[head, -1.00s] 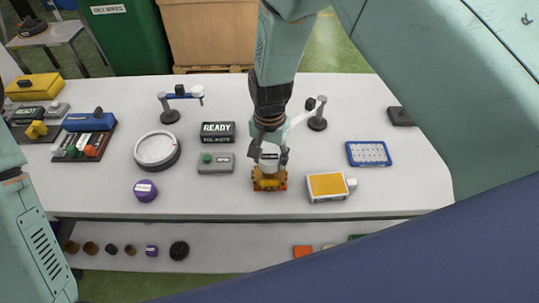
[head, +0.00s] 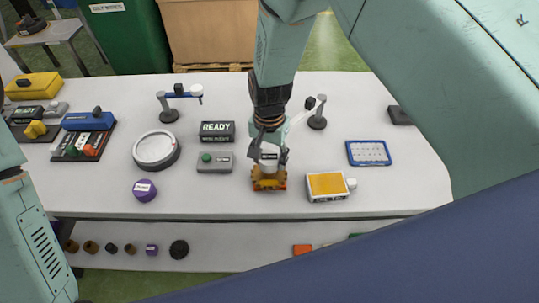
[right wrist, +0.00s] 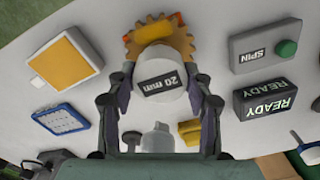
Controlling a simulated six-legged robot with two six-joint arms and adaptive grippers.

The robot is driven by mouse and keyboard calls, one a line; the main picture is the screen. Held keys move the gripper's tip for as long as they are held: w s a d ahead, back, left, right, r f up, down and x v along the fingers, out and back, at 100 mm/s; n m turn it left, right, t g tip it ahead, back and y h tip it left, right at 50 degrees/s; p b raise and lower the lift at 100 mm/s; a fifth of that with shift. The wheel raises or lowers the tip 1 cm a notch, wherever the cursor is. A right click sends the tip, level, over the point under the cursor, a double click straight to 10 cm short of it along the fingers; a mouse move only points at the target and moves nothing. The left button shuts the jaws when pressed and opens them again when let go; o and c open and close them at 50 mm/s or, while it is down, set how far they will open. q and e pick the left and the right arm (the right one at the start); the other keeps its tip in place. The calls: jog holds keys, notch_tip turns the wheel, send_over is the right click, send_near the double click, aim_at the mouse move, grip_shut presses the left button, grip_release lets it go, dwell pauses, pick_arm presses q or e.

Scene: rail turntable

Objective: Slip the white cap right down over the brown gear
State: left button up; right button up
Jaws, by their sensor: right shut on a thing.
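The white cap (right wrist: 162,75) carries a black "20 mm" label. My right gripper (right wrist: 162,92) is shut on it, one finger on each side. In the head view the cap (head: 268,160) is between the fingers of the right gripper (head: 268,153), directly above the brown gear (head: 268,182). The gear's toothed rim (right wrist: 183,35) and part of its brown middle show past the cap in the right wrist view. The cap covers part of the gear; I cannot tell how far down it sits. My left arm shows at the left edge, its gripper out of view.
A grey box with a green button (head: 215,163) and a black READY sign (head: 217,132) stand left of the gear. A yellow-topped white box (head: 327,186) is close on the right. A round dial (head: 156,150) and purple puck (head: 145,190) are further left.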

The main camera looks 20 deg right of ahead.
jog(key=shift+s, duration=0.15)
jog(key=shift+f, duration=0.25)
jog(key=shift+r, duration=0.1)
dwell(0.5)
dwell(0.7)
jog(key=shift+f, duration=0.4)
jog(key=shift+r, duration=0.1)
jog(key=shift+f+b, duration=0.4)
jog(key=shift+a, duration=0.1)
dwell(1.0)
